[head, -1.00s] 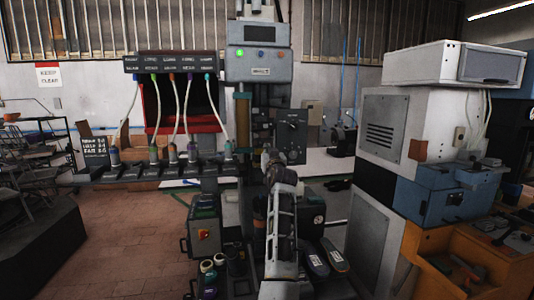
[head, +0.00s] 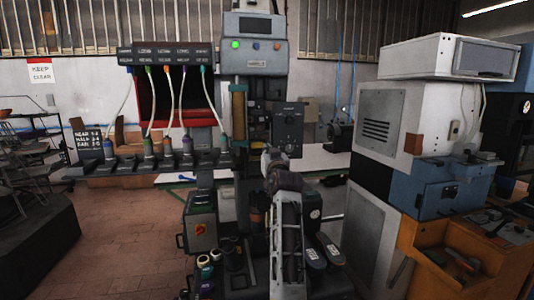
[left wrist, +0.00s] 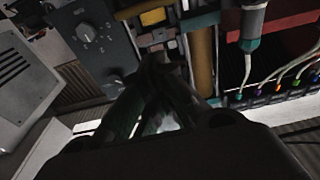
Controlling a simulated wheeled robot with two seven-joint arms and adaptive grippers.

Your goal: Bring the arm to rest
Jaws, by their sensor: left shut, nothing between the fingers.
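My left arm rises from the bottom middle of the head view, with its left gripper (head: 268,158) at the top end, in front of the press column. The gripper is small and dark there, and its tips are hard to make out. In the left wrist view the two dark fingers of the left gripper (left wrist: 152,62) meet at their tips with nothing between them. The grey dial box (head: 288,130) is just beside and behind the gripper. It also shows at the upper left of the left wrist view (left wrist: 93,34). My right gripper is out of sight.
The press head (head: 254,45) with a green light stands above the gripper. A rack (head: 150,163) of cabled tools is at left. A white cabinet (head: 385,125) and an orange bench (head: 470,250) are at right. Brick floor (head: 120,235) is open at lower left.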

